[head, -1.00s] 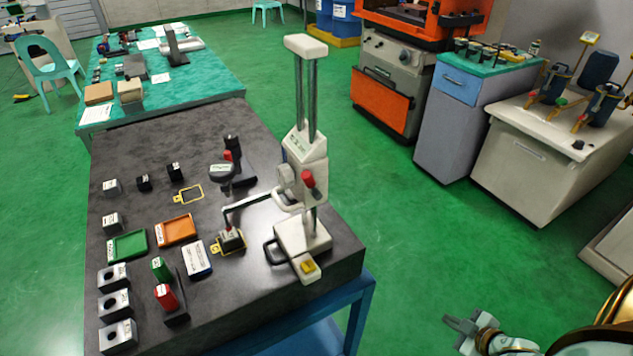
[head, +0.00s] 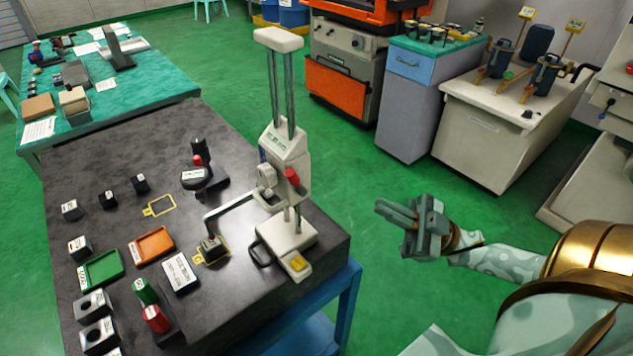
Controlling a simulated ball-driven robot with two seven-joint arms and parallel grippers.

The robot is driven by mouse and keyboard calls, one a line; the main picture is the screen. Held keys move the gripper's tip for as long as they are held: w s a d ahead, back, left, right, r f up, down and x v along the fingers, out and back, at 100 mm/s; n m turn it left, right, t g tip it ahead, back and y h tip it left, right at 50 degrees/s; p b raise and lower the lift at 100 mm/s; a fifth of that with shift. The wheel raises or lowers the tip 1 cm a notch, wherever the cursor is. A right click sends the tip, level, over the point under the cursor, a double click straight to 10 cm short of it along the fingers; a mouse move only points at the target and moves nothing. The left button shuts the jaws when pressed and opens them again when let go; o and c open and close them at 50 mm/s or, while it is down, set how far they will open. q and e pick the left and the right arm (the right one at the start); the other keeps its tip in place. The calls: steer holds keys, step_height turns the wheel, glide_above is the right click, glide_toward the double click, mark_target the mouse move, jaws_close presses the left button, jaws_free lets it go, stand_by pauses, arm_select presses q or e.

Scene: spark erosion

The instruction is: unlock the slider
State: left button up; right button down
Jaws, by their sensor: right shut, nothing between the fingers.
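The height gauge (head: 285,150) stands upright near the right edge of the dark granite table. Its white slider (head: 271,184) sits partway up the twin columns, with a red knob (head: 293,177) on its right side. A thin arm (head: 232,206) reaches left from the slider, its tip over a small dark block (head: 211,246). My right gripper (head: 384,209) is shut and empty, pointing left. It is right of the gauge, well apart from the knob, over the green floor in the picture. My left gripper is out of view.
The granite table (head: 110,165) also carries a green tray (head: 102,269), an orange tray (head: 152,246), red and green pieces and several small blocks. A black stand (head: 200,170) is behind the slider's arm. Cabinets stand at the back right. No object shows between gripper and gauge.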

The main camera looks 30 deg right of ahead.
mark_target(294, 175)
steer(key=shift+a, duration=0.1)
steer(key=shift+w+a+f+p+x, duration=0.1)
steer(key=shift+w+f+p+x, duration=0.2)
steer(key=shift+x, duration=1.8)
steer(key=shift+w+a+f+p+x, duration=0.1)
steer(key=shift+w+f+p+x, duration=0.25)
steer(key=shift+x, duration=1.8)
steer(key=shift+w+f+p+x, duration=0.15)
steer(key=shift+f+x, duration=0.3)
steer(key=shift+x, duration=1.65)
steer(key=shift+r, duration=0.1)
steer(key=shift+a+n+g+p, duration=0.1)
steer(key=shift+n+g+p, duration=0.3)
steer(key=shift+g, duration=0.1)
